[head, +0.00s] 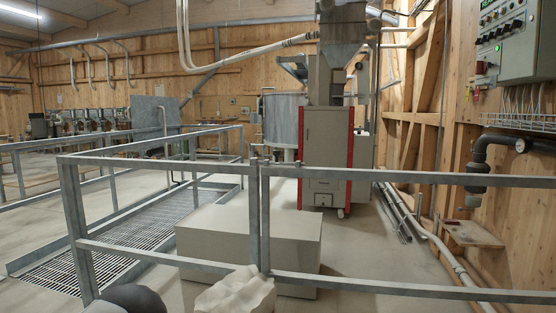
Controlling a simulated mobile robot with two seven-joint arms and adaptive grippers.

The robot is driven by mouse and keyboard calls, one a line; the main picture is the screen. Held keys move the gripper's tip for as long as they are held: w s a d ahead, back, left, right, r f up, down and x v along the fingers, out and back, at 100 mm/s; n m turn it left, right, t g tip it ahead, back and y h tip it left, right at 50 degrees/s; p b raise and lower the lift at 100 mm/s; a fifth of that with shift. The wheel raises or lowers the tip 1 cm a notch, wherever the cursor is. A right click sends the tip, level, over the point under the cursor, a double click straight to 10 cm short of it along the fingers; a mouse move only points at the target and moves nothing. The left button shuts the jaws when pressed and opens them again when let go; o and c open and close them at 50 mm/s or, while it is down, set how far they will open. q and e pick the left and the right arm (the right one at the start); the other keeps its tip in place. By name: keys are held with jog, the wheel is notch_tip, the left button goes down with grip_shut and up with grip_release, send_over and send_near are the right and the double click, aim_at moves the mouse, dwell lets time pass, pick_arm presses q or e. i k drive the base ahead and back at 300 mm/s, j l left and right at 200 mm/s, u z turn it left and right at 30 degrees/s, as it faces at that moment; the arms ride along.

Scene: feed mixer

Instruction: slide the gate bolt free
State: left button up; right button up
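A grey metal railing with a gate section (160,160) crosses the foreground. Two upright posts stand close together near the middle, the left post (254,215) and the right post (265,220), with a narrow gap between them. Small latch hardware (261,153) sits at the top of these posts; it seems to be the gate bolt, but it is too small to tell its position or whether it is engaged. Neither of my grippers is in view.
A beige box (250,235) stands behind the railing. A pale lumpy object (237,293) and dark rounded shapes (135,298) are at the bottom edge. A grated walkway (120,240) is left. A red-edged machine cabinet (325,150) stands behind; a control box (515,45) hangs right.

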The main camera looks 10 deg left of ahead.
aim_at(276, 153)
jog(key=i+l+u, duration=0.55)
jog(key=i+l, duration=0.2)
jog(key=l, duration=0.2)
jog(key=i+l+u, duration=0.2)
jog(key=l, duration=0.2)
jog(key=i+l+u, duration=0.2)
jog(key=l, duration=0.2)
